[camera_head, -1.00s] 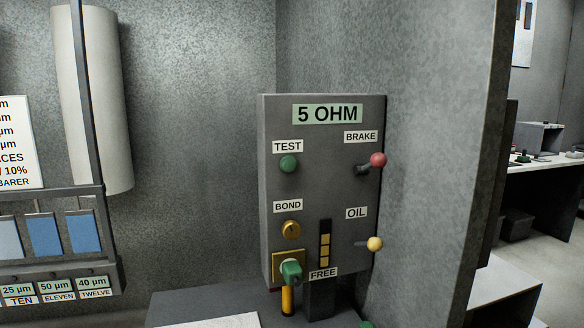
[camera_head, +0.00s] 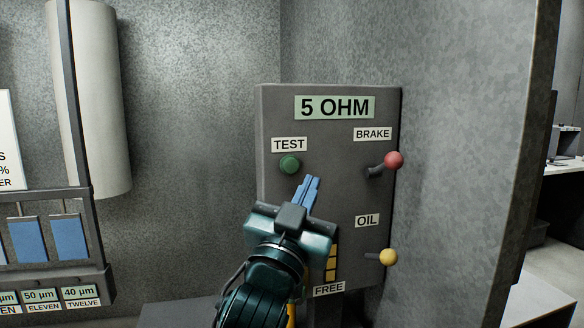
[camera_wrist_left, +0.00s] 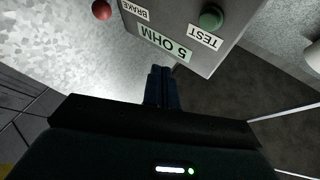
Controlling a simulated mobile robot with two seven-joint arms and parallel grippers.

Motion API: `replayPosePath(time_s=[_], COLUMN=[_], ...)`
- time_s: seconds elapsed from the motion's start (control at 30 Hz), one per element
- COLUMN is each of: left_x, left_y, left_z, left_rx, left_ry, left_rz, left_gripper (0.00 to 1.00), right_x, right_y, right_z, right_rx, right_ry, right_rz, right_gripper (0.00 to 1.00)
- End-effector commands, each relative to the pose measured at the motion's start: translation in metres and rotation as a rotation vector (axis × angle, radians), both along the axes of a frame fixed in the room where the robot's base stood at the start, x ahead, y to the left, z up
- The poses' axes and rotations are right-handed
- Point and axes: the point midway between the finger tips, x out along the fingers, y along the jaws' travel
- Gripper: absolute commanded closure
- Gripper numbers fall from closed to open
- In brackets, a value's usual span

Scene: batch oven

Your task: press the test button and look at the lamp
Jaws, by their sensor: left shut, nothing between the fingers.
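The grey control box (camera_head: 335,190) under the "5 OHM" label stands against the wall in the head view. Its green test button (camera_head: 289,165) sits below the TEST label, and it also shows in the left wrist view (camera_wrist_left: 210,18). My left gripper (camera_head: 309,182) is shut and empty, its blue fingers in front of the box, just right of and below the button. I see a gap between fingertips and button in the picture; the depth between them is hard to tell. My arm hides the BOND part of the box. I cannot make out a lit lamp.
A red-knobbed BRAKE lever (camera_head: 393,160) and a yellow-knobbed OIL lever (camera_head: 387,257) stick out from the box's right side. A yellow gauge (camera_head: 331,262) is partly behind my gripper. A rack with blue plates (camera_head: 68,238) stands at left.

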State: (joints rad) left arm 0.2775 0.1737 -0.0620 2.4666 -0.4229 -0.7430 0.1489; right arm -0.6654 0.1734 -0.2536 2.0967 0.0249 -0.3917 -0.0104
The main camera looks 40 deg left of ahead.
Motion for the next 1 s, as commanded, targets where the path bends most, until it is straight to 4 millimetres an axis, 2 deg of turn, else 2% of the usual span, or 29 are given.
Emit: replayPosePath(time_s=[0.33,0.7,1.0], left_x=[0.007,0.04,0.056], left_y=[0.007,0.046,0.065], left_z=[-0.001,-0.001,-0.001], left_rx=[0.004,0.003,0.0], left_ry=[0.002,0.003,0.002], left_rz=[0.0,0.002,-0.001], left_gripper=[1.0,1.0,1.0], right_x=[-0.001,-0.002,-0.003], right_y=[0.0,0.0,0.001], right_z=[-0.004,-0.008,-0.004], right_rx=[-0.002,-0.002,-0.001], right_ry=[0.007,0.009,0.009], right_rz=[0.001,0.003,0.004], right_gripper=[0.39,0.39,0.39])
